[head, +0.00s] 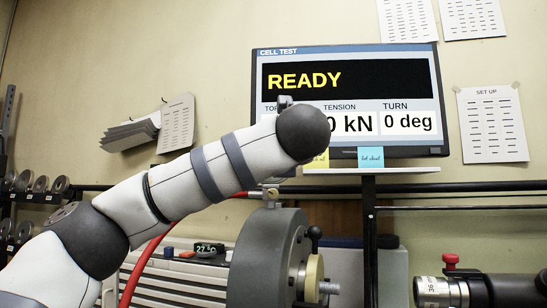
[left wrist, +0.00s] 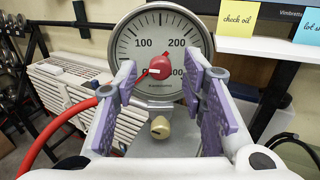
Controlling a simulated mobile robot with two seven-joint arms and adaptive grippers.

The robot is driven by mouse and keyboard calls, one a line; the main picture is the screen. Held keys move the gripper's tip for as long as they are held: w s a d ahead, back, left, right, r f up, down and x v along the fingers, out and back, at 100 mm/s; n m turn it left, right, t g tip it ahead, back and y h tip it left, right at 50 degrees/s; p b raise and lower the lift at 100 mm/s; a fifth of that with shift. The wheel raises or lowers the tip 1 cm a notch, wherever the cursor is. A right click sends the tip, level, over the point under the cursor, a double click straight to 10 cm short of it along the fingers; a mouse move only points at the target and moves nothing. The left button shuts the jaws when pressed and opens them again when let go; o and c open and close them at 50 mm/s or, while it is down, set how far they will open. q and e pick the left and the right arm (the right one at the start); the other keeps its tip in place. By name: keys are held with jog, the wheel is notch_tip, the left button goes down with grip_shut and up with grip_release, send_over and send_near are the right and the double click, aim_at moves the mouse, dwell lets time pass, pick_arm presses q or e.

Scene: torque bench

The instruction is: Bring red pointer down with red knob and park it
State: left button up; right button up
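In the left wrist view a round gauge (left wrist: 136,36) with a pale dial faces me. A red knob (left wrist: 160,68) sits at the dial's centre. A short thin red pointer (left wrist: 142,76) shows at its lower left; its tip is hard to make out. My left gripper (left wrist: 161,72) is open, its purple-padded fingers on either side of the knob in the picture. The fingers look apart from the knob, with nothing between the pads. My right gripper is in neither view.
A monitor (head: 425,90) reading READY stands behind my arm, above a shelf (head: 400,170) with sticky notes. A dark drum (head: 262,262) is below my arm. A red hose (left wrist: 62,118) curves left of the gauge, and a cream knob (left wrist: 160,127) is below it.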

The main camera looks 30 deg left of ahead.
pick_arm(q)
jog(key=shift+w+a, duration=0.1)
grip_shut()
jog(key=shift+m, duration=8.3)
